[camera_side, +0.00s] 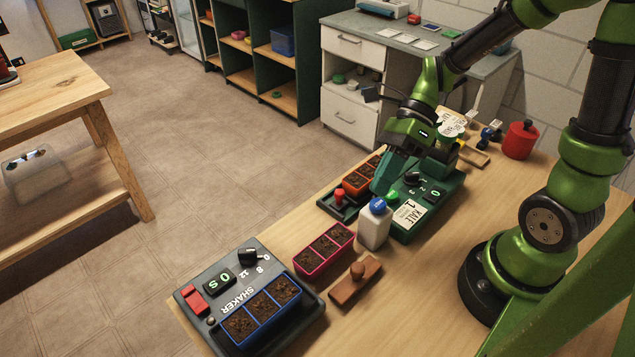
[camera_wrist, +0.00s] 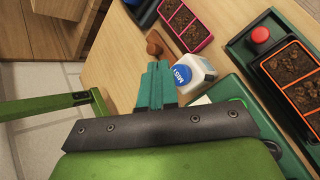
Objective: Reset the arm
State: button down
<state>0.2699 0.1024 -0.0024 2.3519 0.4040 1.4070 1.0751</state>
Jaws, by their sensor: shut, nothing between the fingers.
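My gripper (camera_side: 385,178) is shut and empty. It hangs above the bench, over the green device with the KALE card (camera_side: 409,214) and just behind the white bottle (camera_side: 375,228) with a blue cap. In the wrist view the closed teal fingers of my gripper (camera_wrist: 157,72) point toward the bench, beside the bottle (camera_wrist: 195,78). I cannot tell the exact height of the fingertips above the device.
The shaker (camera_side: 207,325) holds a blue-rimmed tray (camera_side: 262,309). A pink tray (camera_side: 325,250) and a brown wooden block (camera_side: 355,282) lie nearby. An orange tray (camera_side: 358,183) sits by a red button (camera_side: 339,195). A red pot (camera_side: 519,140) stands at the back right. Bare bench lies at the front right.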

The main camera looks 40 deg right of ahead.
jog(key=shift+f, duration=0.6)
jog(key=shift+f, duration=0.1)
dwell(1.6)
jog(key=shift+f, duration=0.45)
dwell(0.4)
jog(key=shift+r, duration=0.55)
jog(key=shift+r, duration=3)
